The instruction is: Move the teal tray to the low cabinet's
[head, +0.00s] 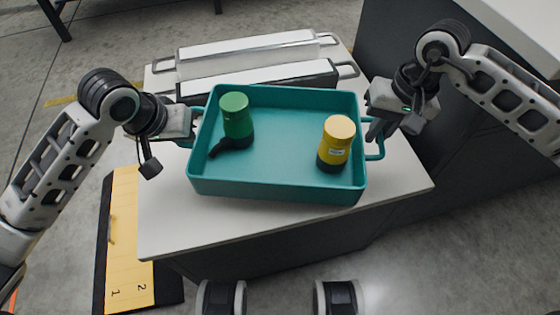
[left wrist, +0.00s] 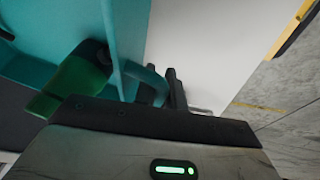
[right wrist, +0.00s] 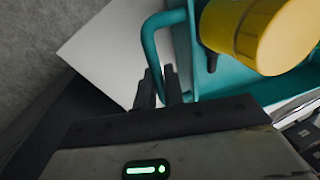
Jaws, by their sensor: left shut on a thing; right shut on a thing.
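The teal tray (head: 275,190) is over the white top (head: 165,225) of a low dark unit; I cannot tell whether it rests there or hangs just above. It looks about level. My left gripper (head: 192,126) is shut on the tray's left handle, which also shows in the left wrist view (left wrist: 149,84). My right gripper (head: 374,130) is shut on the right handle (head: 379,149), seen closely in the right wrist view (right wrist: 150,50). Inside the tray, a green-and-black device (head: 236,115) stands at left and a yellow-and-black container (head: 336,142) stands at right.
Two long, pale, handled objects (head: 250,48) lie behind the tray on the same top. A taller dark unit with a white top (head: 520,25) stands at the back right. A yellow numbered board (head: 130,240) lies on the floor at left. The top's front left is clear.

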